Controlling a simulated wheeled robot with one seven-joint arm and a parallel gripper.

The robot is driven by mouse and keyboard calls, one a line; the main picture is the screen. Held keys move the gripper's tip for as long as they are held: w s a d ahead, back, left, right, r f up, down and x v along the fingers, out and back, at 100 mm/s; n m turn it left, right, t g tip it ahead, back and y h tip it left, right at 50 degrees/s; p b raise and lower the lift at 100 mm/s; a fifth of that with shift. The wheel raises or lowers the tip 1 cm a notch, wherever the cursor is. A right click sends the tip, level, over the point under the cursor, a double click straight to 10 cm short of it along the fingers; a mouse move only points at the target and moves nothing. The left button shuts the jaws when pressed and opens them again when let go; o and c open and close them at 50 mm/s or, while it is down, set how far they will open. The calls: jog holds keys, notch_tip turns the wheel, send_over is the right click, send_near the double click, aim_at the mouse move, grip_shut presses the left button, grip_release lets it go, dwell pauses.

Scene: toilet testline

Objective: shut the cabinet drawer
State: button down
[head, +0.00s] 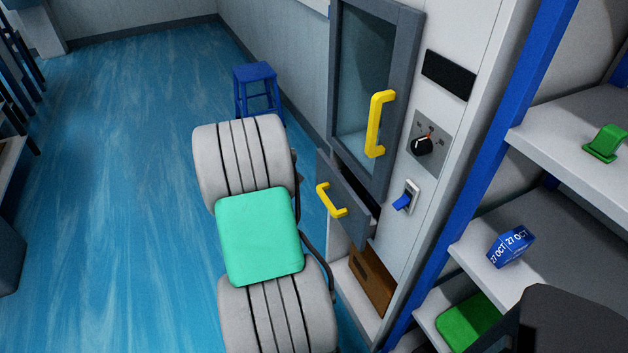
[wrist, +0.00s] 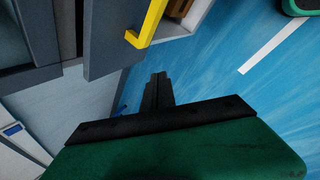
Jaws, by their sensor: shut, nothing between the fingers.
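The cabinet drawer (head: 347,197) stands partly open below the cabinet's glass door. Its dark grey front sits out from the cabinet face and carries a yellow handle (head: 331,201). In the wrist view the drawer front (wrist: 112,40) and its yellow handle (wrist: 150,22) are at the top, above my gripper (wrist: 158,78). My gripper's black fingers are shut and empty, and a gap shows between them and the handle in the picture. In the head view my white and green arm covers the area left of the drawer, and my gripper is hidden there.
The glass door (head: 368,90) above has its own yellow handle (head: 379,124) and appears closed. A knob (head: 422,145) and blue switch (head: 404,201) are on the panel. A brown box (head: 370,280) sits below the drawer. Shelves stand right; a blue stool (head: 256,88) stands behind.

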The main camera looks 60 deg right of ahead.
jog(key=w+d+r+m, duration=0.1)
jog(key=d+m, duration=0.1)
jog(key=m, duration=0.2)
jog(key=m+h, duration=0.1)
jog(key=m, duration=0.5)
send_near(317, 180)
jog(key=a+x, duration=0.1)
jog(key=x, duration=0.2)
jog(key=shift+s+d+f+t+p, duration=0.15)
jog(key=shift+s+d+f+p, duration=0.1)
jog(key=shift+d, duration=0.2)
jog(key=shift+s+d+f+t+p, duration=0.1)
jog(key=shift+d+f+t+p, duration=0.1)
jog(key=shift+d, duration=0.2)
